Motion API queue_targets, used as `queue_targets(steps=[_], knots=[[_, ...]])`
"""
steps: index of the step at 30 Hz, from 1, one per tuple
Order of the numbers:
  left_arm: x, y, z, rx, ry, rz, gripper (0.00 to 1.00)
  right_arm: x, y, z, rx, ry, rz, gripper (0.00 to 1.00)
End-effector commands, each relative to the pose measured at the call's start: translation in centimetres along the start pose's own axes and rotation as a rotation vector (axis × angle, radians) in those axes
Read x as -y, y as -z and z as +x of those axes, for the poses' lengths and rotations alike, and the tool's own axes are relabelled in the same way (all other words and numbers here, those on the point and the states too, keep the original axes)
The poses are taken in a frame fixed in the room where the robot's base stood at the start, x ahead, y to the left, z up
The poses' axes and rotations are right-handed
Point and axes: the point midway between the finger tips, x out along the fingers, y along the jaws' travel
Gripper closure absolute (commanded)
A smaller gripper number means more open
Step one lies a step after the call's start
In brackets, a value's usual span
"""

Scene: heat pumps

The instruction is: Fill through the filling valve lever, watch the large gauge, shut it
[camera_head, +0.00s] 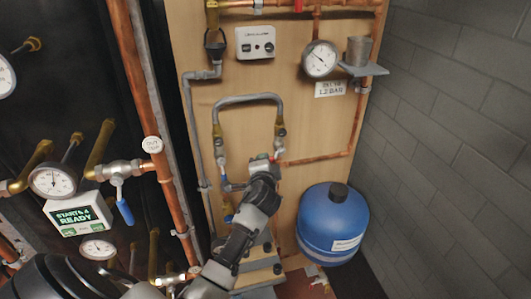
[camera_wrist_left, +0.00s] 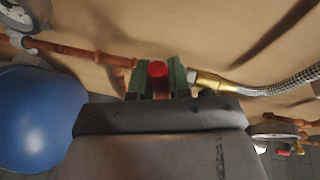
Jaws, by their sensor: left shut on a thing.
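My left gripper (camera_head: 265,163) reaches up to the wooden board, at the pipework below the looped hose. In the left wrist view its fingers (camera_wrist_left: 158,82) are shut on the red filling valve lever (camera_wrist_left: 158,70), which sticks out between them. The valve body is mostly hidden behind the gripper, so the lever's angle is hard to tell. The large gauge (camera_head: 320,59) is a white round dial at the upper right of the board. Its needle is thin and too small to read exactly. My right gripper is in neither view.
A label reading about 1.2 bar (camera_head: 330,89) is under the gauge. A metal cup (camera_head: 358,51) stands on a small shelf beside it. A blue vessel (camera_head: 331,224) stands at right. Copper pipes and a blue-handled valve (camera_head: 123,207) are at left. A grey brick wall (camera_head: 450,130) bounds the right.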

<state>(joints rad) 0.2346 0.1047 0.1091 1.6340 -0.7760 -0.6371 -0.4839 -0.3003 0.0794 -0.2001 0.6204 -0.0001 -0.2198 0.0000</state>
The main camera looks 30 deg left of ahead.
Motion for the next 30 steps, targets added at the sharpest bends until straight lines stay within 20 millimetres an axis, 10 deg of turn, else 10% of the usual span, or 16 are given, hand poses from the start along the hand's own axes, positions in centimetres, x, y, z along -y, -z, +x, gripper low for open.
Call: queue_targets(steps=[9, 29, 30], knots=[[1.5, 0.3, -0.2, 0.035, -0.043, 0.175, 1.0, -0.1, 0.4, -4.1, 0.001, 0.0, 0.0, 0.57], [1.6, 0.2, -0.2, 0.05, -0.057, 0.244, 1.0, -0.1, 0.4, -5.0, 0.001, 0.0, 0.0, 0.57], [1.6, 0.2, -0.2, 0.05, -0.057, 0.244, 0.79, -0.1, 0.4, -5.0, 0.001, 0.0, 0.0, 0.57]])
